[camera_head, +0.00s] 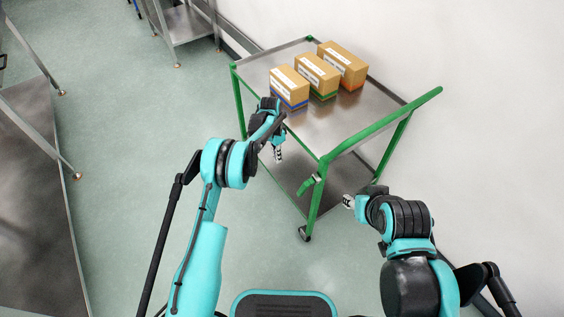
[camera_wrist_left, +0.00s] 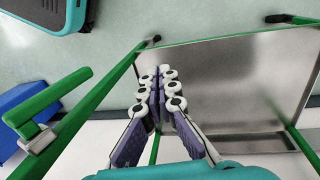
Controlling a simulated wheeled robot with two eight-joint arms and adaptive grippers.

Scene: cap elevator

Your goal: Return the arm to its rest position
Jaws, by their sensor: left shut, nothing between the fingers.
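My left gripper (camera_head: 279,155) is in front of the near left side of a green-framed cart, pointing downward. In the left wrist view its two fingers (camera_wrist_left: 160,72) meet at the tips with nothing between them. The metal lower shelf (camera_wrist_left: 240,80) of the cart lies beyond the fingers. My right gripper (camera_head: 348,201) points left, near the cart's near right leg; only a small part of it shows, and its finger opening cannot be made out.
The cart's top tray (camera_head: 345,120) holds three brown boxes: one with a blue base (camera_head: 289,86), one green (camera_head: 318,75), one orange (camera_head: 343,64). A green handle (camera_head: 385,122) rises at the right. A metal table (camera_head: 35,200) stands left. Floor between is clear.

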